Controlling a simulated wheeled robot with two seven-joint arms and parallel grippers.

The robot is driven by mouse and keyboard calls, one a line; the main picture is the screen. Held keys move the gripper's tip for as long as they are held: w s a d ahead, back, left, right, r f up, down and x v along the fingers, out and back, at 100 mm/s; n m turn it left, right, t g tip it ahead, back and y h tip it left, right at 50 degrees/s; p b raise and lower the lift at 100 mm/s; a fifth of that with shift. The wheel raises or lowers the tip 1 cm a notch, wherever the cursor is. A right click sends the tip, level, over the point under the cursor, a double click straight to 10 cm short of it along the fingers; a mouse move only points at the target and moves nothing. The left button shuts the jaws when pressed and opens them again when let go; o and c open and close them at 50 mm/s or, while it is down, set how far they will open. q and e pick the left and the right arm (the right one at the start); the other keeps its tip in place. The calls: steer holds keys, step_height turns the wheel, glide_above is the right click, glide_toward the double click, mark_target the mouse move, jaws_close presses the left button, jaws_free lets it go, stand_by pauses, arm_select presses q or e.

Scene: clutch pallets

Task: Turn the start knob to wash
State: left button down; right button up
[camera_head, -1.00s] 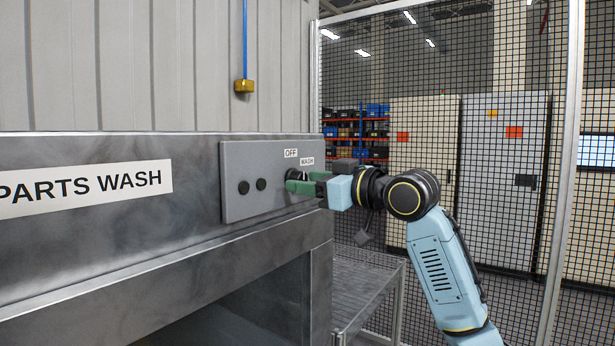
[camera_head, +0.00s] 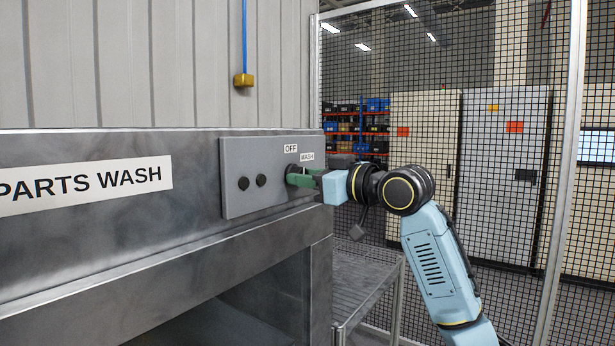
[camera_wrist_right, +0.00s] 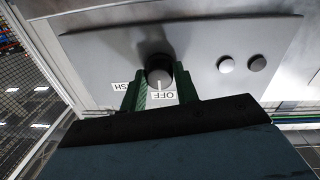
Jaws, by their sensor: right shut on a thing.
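The start knob (camera_wrist_right: 159,78) is a dark round knob on the grey control panel, seen in the right wrist view. A white pointer line on it points toward the OFF label (camera_wrist_right: 163,96). The WASH label (camera_wrist_right: 122,87) is beside OFF, partly hidden by a finger. My right gripper (camera_wrist_right: 161,84) has its green fingers on either side of the knob, shut on it. In the head view, the right gripper (camera_head: 303,180) reaches the panel (camera_head: 240,195) from the right, below the labels, and mostly hides the knob. My left gripper is not in view.
The panel is on the metal PARTS WASH machine (camera_head: 200,240). A yellow pendant (camera_head: 243,80) hangs from a blue cord above. A slatted table (camera_head: 362,285) and mesh fence (camera_head: 500,60) stand to the right.

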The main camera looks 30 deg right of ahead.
steer(key=shift+r+m+g+y+p, duration=0.15)
steer(key=shift+m+g+p, duration=0.15)
steer(key=shift+m+p, duration=2.8)
steer(key=shift+m+g+y+p, duration=0.15)
steer(key=shift+m+g+p, duration=0.15)
steer(key=shift+m+p, duration=2.75)
steer(key=shift+n+p, duration=0.35)
steer(key=shift+p, duration=0.05)
steer(key=o, duration=1)
steer(key=shift+s, duration=0.1)
